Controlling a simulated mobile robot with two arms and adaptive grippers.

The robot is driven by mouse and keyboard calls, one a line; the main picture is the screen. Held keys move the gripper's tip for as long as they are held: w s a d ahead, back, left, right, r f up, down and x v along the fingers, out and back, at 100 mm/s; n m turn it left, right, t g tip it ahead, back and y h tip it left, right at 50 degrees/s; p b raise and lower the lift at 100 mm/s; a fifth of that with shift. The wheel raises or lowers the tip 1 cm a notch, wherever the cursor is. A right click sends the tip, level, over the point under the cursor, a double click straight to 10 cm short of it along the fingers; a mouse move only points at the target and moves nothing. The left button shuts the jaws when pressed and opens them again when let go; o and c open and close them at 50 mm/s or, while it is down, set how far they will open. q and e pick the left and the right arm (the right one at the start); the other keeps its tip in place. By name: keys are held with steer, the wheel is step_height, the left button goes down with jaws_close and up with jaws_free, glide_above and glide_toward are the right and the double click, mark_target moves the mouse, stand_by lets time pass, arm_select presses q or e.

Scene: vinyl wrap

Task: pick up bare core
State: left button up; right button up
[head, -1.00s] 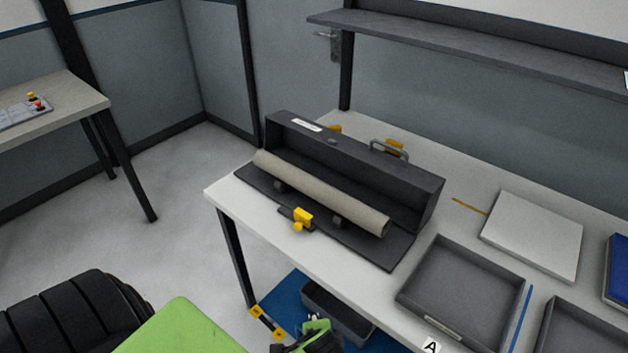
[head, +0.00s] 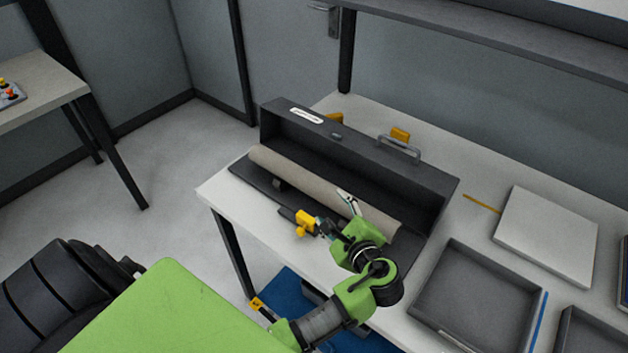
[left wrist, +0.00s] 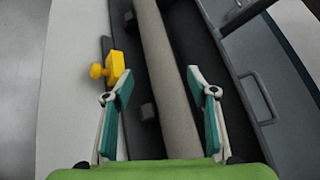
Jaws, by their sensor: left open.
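The bare core, a long grey-beige tube (head: 300,176), lies in the dark open case (head: 437,186) on the table. It also runs up the middle of the left wrist view (left wrist: 166,70). My left gripper (head: 335,213) is open above the front part of the core. In the left wrist view its two teal-padded fingers (left wrist: 158,97) are spread, one on each side of the core, with nothing held. The right end of the core is partly hidden behind my left arm in the head view. My right gripper is not in view.
A yellow clamp knob (head: 305,222) sits at the case's front edge, close to the left finger. A grey tray (head: 541,297) and a pale flat board (head: 545,236) lie to the right. A shelf (head: 500,48) hangs above.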

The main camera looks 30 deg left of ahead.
mark_target(319, 192)
arm_select(q)
steer(key=p+x, duration=0.1)
steer(key=x, duration=0.5)
steer(key=shift+r, duration=0.1)
steer(key=shift+w+a+f+p, duration=0.25)
steer(key=shift+w+a+p, duration=0.1)
steer(key=shift+a, duration=0.2)
steer(key=p+x, duration=0.1)
steer(key=x, duration=0.2)
steer(key=shift+w+a+f, duration=0.15)
steer(key=shift+a+f, duration=0.1)
steer(key=shift+a, duration=0.05)
steer(key=shift+w+a+f, duration=0.15)
steer(key=shift+a+f, duration=0.05)
steer(key=shift+d+r, duration=0.1)
steer(key=c, duration=0.9)
steer(key=shift+c, duration=0.7)
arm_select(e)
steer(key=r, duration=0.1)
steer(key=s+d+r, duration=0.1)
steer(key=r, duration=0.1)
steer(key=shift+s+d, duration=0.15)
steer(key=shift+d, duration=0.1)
